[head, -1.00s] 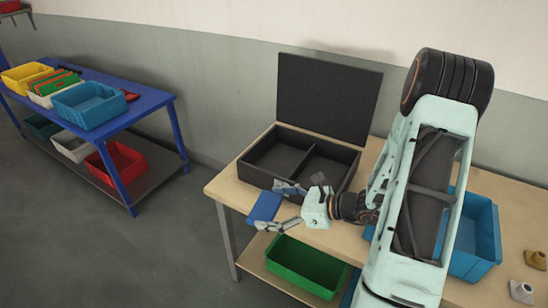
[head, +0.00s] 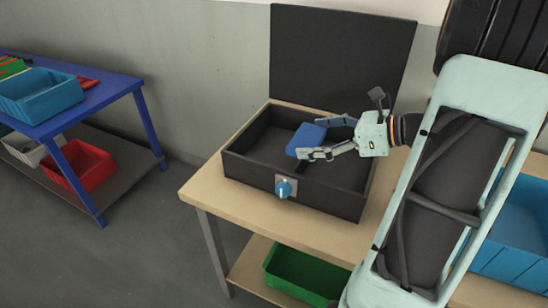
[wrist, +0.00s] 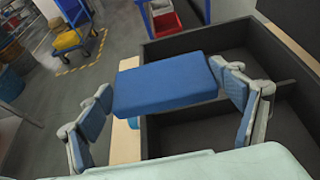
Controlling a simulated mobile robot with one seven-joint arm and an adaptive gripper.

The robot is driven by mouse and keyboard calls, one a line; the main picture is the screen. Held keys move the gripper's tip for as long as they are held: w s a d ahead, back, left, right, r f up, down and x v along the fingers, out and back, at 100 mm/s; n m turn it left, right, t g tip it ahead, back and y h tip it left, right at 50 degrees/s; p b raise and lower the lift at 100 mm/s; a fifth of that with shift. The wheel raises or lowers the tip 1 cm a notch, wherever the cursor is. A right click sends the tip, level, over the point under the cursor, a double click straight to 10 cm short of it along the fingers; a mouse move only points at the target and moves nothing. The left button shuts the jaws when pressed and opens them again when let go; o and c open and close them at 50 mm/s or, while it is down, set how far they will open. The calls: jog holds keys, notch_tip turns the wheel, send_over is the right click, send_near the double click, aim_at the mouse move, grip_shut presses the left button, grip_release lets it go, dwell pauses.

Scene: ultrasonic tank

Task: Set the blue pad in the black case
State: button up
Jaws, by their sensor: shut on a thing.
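The blue pad (head: 305,140) is held between the fingers of my gripper (head: 322,138), which is shut on it. In the wrist view the pad (wrist: 165,83) spans between the two fingers, above the case. The black case (head: 240,172) stands on the wooden table with its lid (head: 340,58) raised at the back. A divider splits the case into two compartments. In the head view the pad appears over the middle of the case, near the divider, which it partly hides. I cannot tell its exact height over the case.
A blue knob (head: 285,189) is on the front of the case. A green bin (head: 300,272) is on the shelf below. A blue bin (head: 520,235) is at the right, behind my arm. A blue table (head: 110,105) with bins stands at the left.

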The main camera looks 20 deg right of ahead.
jog(key=w+a+f, duration=0.1)
jog(key=w+f, duration=0.2)
jog(key=w, duration=0.1)
jog(key=w+a+f+b, duration=0.1)
jog(key=w+f, duration=0.2)
jog(key=w, duration=0.1)
jog(key=w+a+f+b, duration=0.1)
jog(key=w+f, duration=0.2)
jog(key=w, duration=0.1)
jog(key=shift+w+a, duration=0.25)
jog(key=shift+a, duration=0.15)
jog(key=f, duration=0.2)
jog(key=f+b, duration=0.1)
jog(key=shift+w+a+f, duration=0.15)
jog(key=shift+w+f, duration=0.2)
jog(key=shift+w, duration=0.05)
jog(key=shift+f, duration=0.1)
